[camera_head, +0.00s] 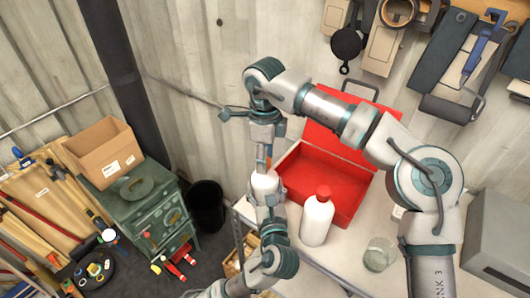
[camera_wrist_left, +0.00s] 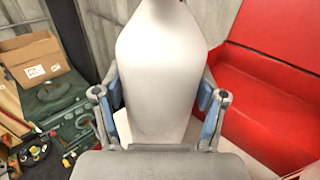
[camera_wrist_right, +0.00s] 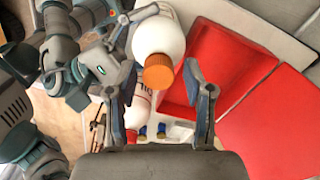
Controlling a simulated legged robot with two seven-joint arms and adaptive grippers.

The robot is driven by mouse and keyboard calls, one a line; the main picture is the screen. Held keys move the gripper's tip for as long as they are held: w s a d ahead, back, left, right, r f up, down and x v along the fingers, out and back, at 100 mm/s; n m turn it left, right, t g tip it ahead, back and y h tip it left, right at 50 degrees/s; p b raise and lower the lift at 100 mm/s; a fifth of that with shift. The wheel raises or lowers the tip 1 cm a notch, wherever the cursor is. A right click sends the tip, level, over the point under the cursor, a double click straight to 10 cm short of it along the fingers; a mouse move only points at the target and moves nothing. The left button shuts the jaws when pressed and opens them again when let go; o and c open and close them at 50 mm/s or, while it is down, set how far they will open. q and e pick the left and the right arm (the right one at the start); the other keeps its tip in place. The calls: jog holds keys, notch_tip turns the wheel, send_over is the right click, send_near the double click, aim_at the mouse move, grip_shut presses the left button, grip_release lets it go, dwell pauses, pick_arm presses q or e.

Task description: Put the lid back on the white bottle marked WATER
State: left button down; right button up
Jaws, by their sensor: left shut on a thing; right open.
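A white bottle (camera_wrist_left: 160,70) stands between the pads of my left gripper (camera_wrist_left: 160,108), which is shut on its body. The word WATER cannot be read on it. In the head view the bottle (camera_head: 265,184) is upright, with my left gripper (camera_head: 267,203) below. An orange lid (camera_wrist_right: 158,72) sits at the bottle's top in the right wrist view; its seating cannot be told. My right gripper (camera_wrist_right: 158,88) is open, with its fingers apart on either side of the lid. In the head view my right gripper (camera_head: 264,150) points down from above the bottle.
A red-capped white bottle (camera_head: 316,220) stands on the table beside an open red toolbox (camera_head: 345,212). A glass (camera_head: 379,255) is at the table's front. A green stove (camera_head: 150,215) with a cardboard box (camera_head: 103,152) and a black bin (camera_head: 207,206) stand left.

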grip_shut()
jog(key=shift+o, duration=0.8)
grip_release()
notch_tip(320, 180, up, 7)
jog(key=shift+w+r, duration=0.15)
jog(key=shift+r, duration=0.05)
pick_arm(q)
grip_release()
